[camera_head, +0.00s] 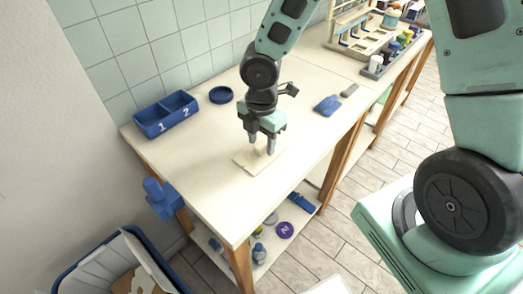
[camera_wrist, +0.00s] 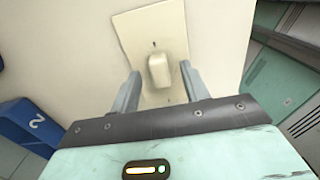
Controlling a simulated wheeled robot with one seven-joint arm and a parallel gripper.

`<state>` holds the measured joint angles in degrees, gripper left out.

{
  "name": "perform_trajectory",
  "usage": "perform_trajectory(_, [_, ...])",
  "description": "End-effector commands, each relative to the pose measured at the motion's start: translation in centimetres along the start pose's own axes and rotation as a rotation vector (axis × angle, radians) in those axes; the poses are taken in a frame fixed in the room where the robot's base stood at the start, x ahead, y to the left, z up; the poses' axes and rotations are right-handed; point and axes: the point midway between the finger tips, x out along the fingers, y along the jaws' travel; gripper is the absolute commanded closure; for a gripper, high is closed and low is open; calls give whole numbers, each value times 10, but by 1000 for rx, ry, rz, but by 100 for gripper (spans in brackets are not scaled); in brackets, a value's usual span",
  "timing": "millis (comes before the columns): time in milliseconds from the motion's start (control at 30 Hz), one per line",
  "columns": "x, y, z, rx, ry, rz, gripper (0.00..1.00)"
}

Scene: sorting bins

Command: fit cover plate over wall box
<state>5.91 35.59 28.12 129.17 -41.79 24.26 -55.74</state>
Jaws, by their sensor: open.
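A thin cream cover plate (camera_head: 246,160) lies flat on the pale worktop, below my gripper. In the wrist view the plate (camera_wrist: 136,28) has a raised cream block (camera_wrist: 159,70) at its middle and a small dark hole above it. My gripper (camera_head: 263,150) points down over the plate. Its two grey fingers stand open on either side of the block, with gaps showing in the wrist view. I cannot make out a separate wall box in either view.
A blue two-compartment bin (camera_head: 165,117) marked 1 and 2 and a round blue dish (camera_head: 221,95) stand by the tiled wall. A blue vise (camera_head: 161,198) is on the left edge. A blue scraper (camera_head: 328,105) lies to the right. The front worktop is clear.

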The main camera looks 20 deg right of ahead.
Motion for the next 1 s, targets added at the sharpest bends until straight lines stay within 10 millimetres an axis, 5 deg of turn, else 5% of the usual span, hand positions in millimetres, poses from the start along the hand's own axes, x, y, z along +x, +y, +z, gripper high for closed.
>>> perform_trajectory(167, [0, 0, 0, 0, 0, 0, 55])
perform_trajectory(333, [0, 0, 0, 0, 0, 1, 100])
perform_trajectory(667, [-4, 1, 0, 0, 0, 2, 100])
perform_trajectory(1000, [-63, 1, 1, 3, -2, 6, 100])
